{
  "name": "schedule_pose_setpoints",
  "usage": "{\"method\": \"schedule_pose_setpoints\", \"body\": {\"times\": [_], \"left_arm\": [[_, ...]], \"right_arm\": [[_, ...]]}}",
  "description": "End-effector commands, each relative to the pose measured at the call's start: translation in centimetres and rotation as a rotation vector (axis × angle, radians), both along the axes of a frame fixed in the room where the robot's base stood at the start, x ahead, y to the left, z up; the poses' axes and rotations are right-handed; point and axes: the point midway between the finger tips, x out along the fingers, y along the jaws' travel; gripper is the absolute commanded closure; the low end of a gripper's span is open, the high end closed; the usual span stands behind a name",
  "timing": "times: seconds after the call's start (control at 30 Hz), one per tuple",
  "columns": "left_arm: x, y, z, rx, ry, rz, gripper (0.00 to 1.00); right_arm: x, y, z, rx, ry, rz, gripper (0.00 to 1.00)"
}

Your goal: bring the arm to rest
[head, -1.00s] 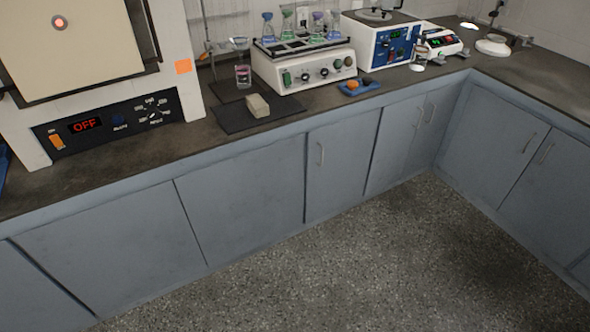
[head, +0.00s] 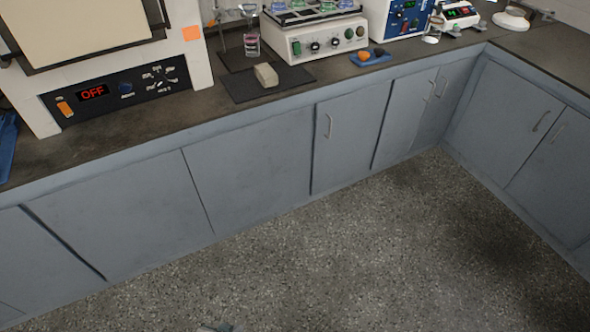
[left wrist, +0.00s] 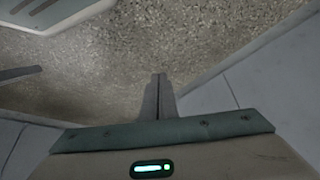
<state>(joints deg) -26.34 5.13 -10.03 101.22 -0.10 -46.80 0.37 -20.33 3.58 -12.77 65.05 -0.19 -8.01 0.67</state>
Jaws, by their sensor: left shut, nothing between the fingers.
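My left gripper (left wrist: 159,78) shows in the left wrist view with its two fingers together, shut and empty. Its fingertips are over the speckled floor, with grey cabinet fronts on both sides. In the head view only a small pale piece (head: 218,328), which seems to be part of my left gripper or arm, shows at the bottom edge, in front of the cabinets and apart from the bench. My right gripper is in neither view.
The dark bench top (head: 180,116) carries a furnace reading OFF (head: 125,92), a pale block (head: 266,75) on a dark mat (head: 240,90), a shaker with flasks (head: 318,40) and a blue tray (head: 371,57). The floor (head: 350,240) before the grey cabinets (head: 255,165) is clear.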

Motion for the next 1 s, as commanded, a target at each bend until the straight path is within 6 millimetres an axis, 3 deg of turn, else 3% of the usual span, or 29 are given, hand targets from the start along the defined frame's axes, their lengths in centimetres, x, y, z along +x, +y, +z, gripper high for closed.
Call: {"method": "schedule_pose_setpoints", "body": {"times": [0.03, 0.2, 0.4, 0.6, 1.0], "left_arm": [[-0.1, -0.3, -2.0, -0.005, -0.008, -0.003, 1.00], [-0.8, -1.1, -7.4, -0.025, -0.060, -0.014, 1.00], [-2.3, -1.8, -11.8, -0.044, -0.114, -0.025, 1.00], [-3.2, -2.0, -13.6, -0.054, -0.142, -0.030, 1.00], [-3.3, -2.0, -13.7, -0.056, -0.147, -0.030, 1.00]], "right_arm": [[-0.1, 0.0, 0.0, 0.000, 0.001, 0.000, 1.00], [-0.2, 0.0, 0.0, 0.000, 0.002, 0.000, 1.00], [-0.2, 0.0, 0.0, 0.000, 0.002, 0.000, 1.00], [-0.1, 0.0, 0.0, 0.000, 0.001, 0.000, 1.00], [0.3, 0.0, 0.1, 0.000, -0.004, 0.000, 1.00]]}}
